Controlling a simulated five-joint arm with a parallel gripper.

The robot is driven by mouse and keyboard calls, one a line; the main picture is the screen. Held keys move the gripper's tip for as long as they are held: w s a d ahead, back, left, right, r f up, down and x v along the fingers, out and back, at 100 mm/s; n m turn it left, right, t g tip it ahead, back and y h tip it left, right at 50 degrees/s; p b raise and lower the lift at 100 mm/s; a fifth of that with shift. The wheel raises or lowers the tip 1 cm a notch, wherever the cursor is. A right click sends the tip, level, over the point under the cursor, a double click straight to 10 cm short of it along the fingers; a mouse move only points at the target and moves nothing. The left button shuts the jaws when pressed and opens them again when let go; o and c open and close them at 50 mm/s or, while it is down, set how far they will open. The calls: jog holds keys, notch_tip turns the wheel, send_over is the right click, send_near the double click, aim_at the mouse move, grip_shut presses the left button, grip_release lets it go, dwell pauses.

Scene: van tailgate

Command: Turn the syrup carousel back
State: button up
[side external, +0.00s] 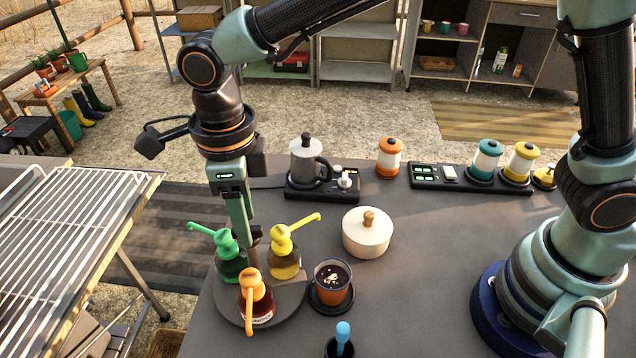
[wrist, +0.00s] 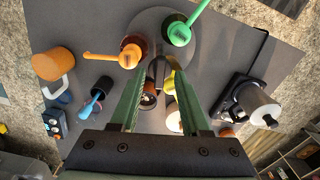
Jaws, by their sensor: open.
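The syrup carousel is a grey round turntable (side external: 290,298) at the near left of the table, with a short post at its middle. It bears a green pump bottle (side external: 231,262), a yellow one (side external: 285,262) and an orange-topped dark red one (side external: 256,300). In the wrist view, the green pump (wrist: 178,34) and orange pump (wrist: 130,52) are beyond my fingertips; the yellow bottle is partly hidden by the right finger. My gripper (side external: 250,238) points down over the carousel's middle, open, its fingers (wrist: 158,80) around or just above the post; contact is unclear.
An orange pot with dark contents (side external: 332,285) stands close right of the carousel. A lidded cream pot (side external: 367,234), a moka pot on a burner (side external: 309,160) and a blue-handled tool in a dark cup (side external: 343,338) are nearby. The table's left edge is close to the carousel.

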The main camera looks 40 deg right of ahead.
notch_tip(320, 180, up, 12)
jog(key=shift+f, duration=0.2)
dwell(0.4)
notch_tip(320, 180, down, 12)
jog(key=m, duration=3.6)
jog(key=shift+f, duration=0.15)
